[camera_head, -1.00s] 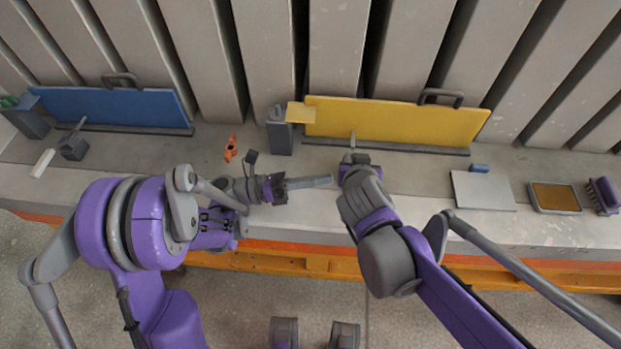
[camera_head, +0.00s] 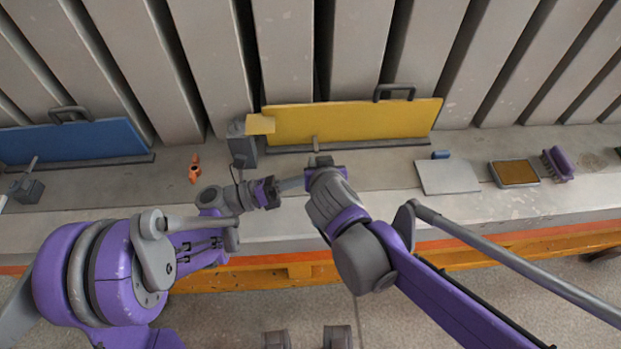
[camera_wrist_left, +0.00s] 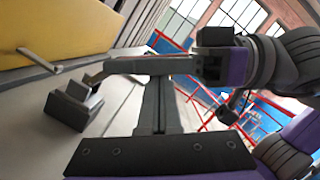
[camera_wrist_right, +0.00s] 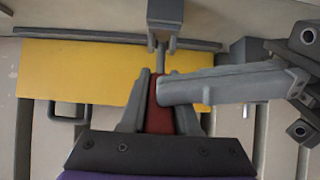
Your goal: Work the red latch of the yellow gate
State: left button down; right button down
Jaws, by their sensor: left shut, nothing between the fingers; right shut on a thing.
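The yellow gate (camera_head: 350,122) stands upright against the ribbed wall; it also shows in the left wrist view (camera_wrist_left: 60,25) and upside down in the right wrist view (camera_wrist_right: 80,70). My right gripper (camera_wrist_right: 158,105) is shut on the red latch (camera_wrist_right: 158,121), which shows only in the right wrist view. A thin grey rod (camera_wrist_right: 161,56) runs from it toward a grey block (camera_wrist_right: 164,12). My left gripper (camera_head: 304,182) is shut and empty, pointing right at the right gripper. In the right wrist view its fingertips overlap the red latch; I cannot tell whether they touch.
A grey post (camera_head: 243,150) stands at the gate's left end. The blue gate (camera_head: 75,141) and an orange piece (camera_head: 195,169) are left. A pale plate (camera_head: 449,177), blue block (camera_head: 440,155), brown tray (camera_head: 515,174) and purple brush (camera_head: 558,164) lie right on the ledge.

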jog(key=c, duration=0.6)
grip_release()
jog(key=shift+s+f, duration=0.15)
jog(key=shift+s, duration=0.05)
jog(key=shift+c, duration=0.2)
pick_arm(q)
jog(key=shift+w+r, duration=0.3)
jog(key=shift+w, duration=0.05)
